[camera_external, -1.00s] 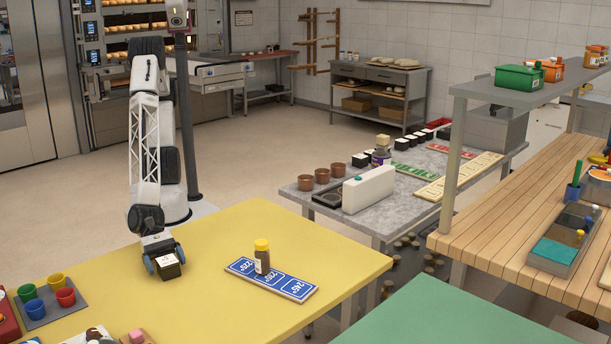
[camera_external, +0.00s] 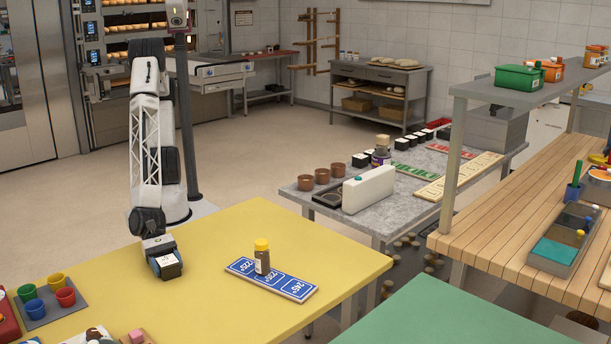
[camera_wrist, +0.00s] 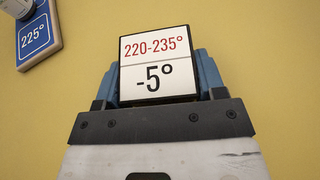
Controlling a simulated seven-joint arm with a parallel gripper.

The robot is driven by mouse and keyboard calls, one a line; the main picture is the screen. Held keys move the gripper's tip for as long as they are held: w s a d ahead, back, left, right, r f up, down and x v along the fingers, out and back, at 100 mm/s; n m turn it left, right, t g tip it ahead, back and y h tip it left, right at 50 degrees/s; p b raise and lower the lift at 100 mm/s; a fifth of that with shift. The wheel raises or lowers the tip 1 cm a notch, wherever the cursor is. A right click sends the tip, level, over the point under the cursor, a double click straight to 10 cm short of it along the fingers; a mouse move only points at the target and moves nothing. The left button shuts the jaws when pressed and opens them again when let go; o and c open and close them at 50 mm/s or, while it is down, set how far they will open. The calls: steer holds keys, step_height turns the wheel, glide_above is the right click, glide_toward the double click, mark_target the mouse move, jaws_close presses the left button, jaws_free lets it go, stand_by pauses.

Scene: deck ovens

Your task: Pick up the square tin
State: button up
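The square tin (camera_external: 171,270) is a small dark box with a white label on top, at the near-left part of the yellow table. In the wrist view its label (camera_wrist: 158,78) reads "220-235°" in red and "-5°" in black. My gripper (camera_external: 166,261) points down at it, with blue fingers on two opposite sides. In the wrist view the fingers of my gripper (camera_wrist: 160,78) press close against both sides of the tin, so it looks shut on it. I cannot tell whether the tin still touches the table.
A blue temperature board (camera_external: 296,288) with a yellow-capped jar (camera_external: 262,258) lies to the right on the yellow table (camera_external: 220,310). Coloured cups on a grey tray (camera_external: 45,313) stand to the left. The table between tin and board is clear.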

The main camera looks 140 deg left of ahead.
mark_target(166, 259)
steer(key=c, duration=0.3)
steer(key=shift+r, duration=0.1)
steer(key=shift+r, duration=4.95)
